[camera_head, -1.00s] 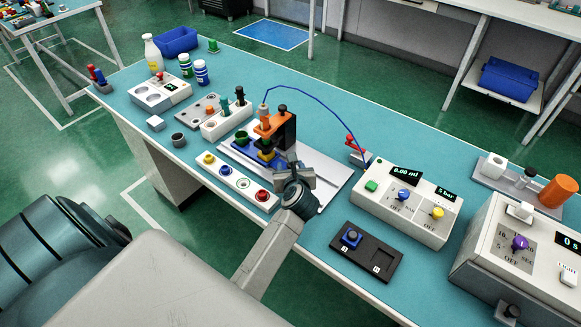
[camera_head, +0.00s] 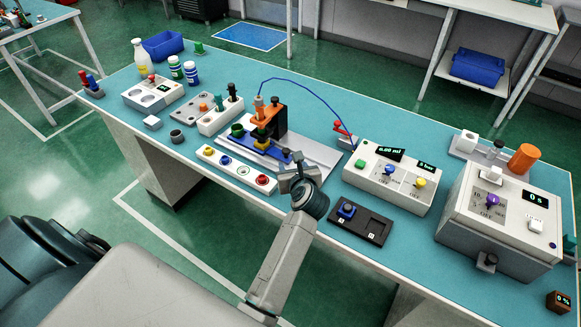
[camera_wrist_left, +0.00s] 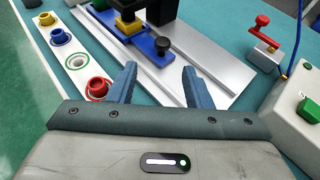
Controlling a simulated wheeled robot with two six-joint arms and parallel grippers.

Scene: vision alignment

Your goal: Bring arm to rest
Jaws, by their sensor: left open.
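My left arm reaches in from the lower left in the head view. Its gripper (camera_head: 293,169) is at the near edge of the teal bench, in front of the dispensing station with an orange head (camera_head: 268,112). In the left wrist view the two blue-grey fingers (camera_wrist_left: 158,84) are spread apart with nothing between them. Beyond them lie the silver base plate (camera_wrist_left: 218,72) and a black knob (camera_wrist_left: 162,45) on a blue slide. My right gripper does not show.
A white button strip (camera_head: 235,169) lies left of the gripper. A black two-slot tray (camera_head: 360,222) with a blue part lies to its right. A white control box (camera_head: 388,180) and a larger timer box (camera_head: 497,217) stand farther right. Green floor is free in front.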

